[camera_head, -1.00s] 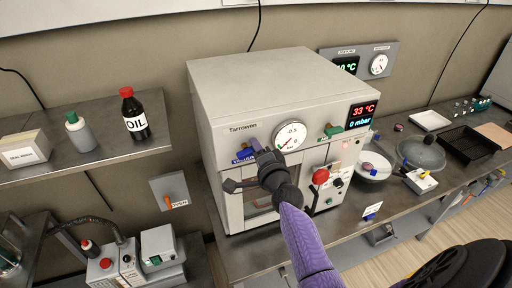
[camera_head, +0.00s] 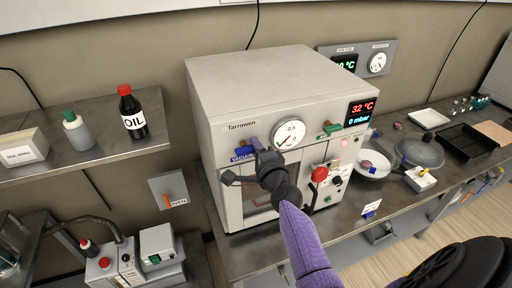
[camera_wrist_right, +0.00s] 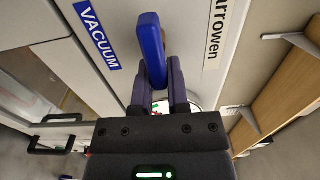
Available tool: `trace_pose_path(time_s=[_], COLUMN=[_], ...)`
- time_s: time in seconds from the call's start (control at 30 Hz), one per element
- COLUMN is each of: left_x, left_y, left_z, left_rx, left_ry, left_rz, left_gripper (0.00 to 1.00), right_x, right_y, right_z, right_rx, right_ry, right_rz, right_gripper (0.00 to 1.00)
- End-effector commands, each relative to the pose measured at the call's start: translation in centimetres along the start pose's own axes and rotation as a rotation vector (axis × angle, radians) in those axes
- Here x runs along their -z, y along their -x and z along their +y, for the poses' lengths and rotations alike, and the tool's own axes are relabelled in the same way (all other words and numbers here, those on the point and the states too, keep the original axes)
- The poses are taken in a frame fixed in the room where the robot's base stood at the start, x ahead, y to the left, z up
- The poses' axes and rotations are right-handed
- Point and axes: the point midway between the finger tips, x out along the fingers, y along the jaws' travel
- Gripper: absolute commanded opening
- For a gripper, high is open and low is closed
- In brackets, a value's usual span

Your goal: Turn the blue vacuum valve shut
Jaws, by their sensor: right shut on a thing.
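The blue vacuum valve handle (camera_wrist_right: 151,48) shows in the right wrist view beside the blue VACUUM label (camera_wrist_right: 96,36). My right gripper (camera_wrist_right: 160,92) is shut on the lower end of this handle. In the head view, my right gripper (camera_head: 257,146) is at the front of the Tarrowen oven (camera_head: 255,85), just right of the VACUUM label (camera_head: 243,154). There the gripper and wrist hide most of the valve. The round gauge (camera_head: 289,134) is close to the right of the gripper. My left gripper is not in view.
A green valve (camera_head: 331,128) and a red knob (camera_head: 320,174) are on the oven front, right of my arm. The display (camera_head: 361,114) reads 0 mbar. An oil bottle (camera_head: 131,112) stands on the left shelf. A glass dome (camera_head: 421,150) is on the bench at right.

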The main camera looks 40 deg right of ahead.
Motion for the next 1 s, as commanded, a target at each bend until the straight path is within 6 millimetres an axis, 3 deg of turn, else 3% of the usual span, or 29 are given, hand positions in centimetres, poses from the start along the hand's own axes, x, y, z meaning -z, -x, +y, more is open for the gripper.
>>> trace_pose_path(time_s=[0.07, 0.1, 0.23, 0.57, 1.0], left_x=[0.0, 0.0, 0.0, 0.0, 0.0], left_y=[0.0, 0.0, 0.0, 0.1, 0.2], left_z=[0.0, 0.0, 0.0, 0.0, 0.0], left_rx=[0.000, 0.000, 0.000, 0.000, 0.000], left_ry=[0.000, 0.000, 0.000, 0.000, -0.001], left_rz=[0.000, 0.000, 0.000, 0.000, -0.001], left_gripper=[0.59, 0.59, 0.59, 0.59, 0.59], right_x=[0.0, 0.0, 0.0, 0.0, 0.0], right_y=[0.0, 0.0, 0.0, 0.5, 9.2], right_z=[0.1, 0.1, 0.1, 0.0, 0.2], right_rx=[-0.002, -0.003, -0.002, -0.001, -0.003], right_ry=[-0.001, -0.001, 0.000, 0.000, 0.001], right_rz=[0.000, 0.000, 0.000, 0.000, 0.000], right_gripper=[0.00, 0.28, 0.54, 0.54, 0.54])
